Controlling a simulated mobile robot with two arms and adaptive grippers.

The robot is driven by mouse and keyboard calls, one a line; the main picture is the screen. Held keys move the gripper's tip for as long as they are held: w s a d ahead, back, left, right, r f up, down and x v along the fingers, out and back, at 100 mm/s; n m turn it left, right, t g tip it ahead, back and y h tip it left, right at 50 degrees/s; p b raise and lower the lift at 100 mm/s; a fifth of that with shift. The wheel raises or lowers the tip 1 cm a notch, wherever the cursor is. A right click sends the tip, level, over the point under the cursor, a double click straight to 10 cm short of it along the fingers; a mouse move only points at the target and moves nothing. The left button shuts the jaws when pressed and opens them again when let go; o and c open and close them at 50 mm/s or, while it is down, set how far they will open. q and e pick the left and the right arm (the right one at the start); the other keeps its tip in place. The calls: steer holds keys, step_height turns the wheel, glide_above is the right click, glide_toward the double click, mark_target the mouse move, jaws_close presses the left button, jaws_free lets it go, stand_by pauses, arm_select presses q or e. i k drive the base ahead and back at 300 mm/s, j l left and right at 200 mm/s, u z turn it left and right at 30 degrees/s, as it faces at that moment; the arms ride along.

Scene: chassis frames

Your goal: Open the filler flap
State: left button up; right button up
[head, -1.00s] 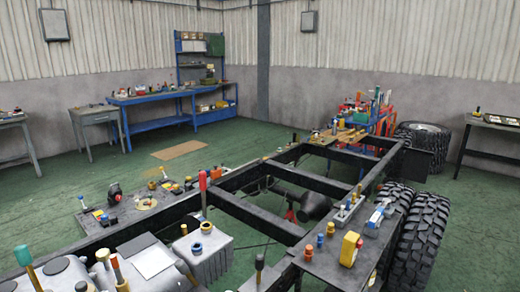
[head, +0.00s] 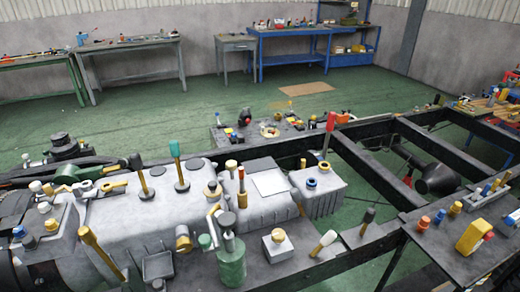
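I cannot pick out the filler flap with certainty in the head view. A grey engine and gearbox block (head: 190,205) lies in the black chassis frame, with caps, levers and handles on top. A pale flat square plate (head: 269,183) lies on the block near its right end. A small dark square piece (head: 157,265) is at its near side. A blue-ringed cap (head: 311,184) sits on the grey housing at the right. Neither of my grippers is in view.
A green canister (head: 231,265) stands at the near side. Black chassis rails (head: 375,238) run to the right, beside a dark side plate (head: 455,257) with tools and a yellow bottle (head: 472,237). Workbenches (head: 125,45) line the far wall. Green floor between is mostly clear.

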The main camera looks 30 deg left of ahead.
mark_target(212, 190)
steer(key=u, duration=1.2)
steer(key=i+l, duration=0.05)
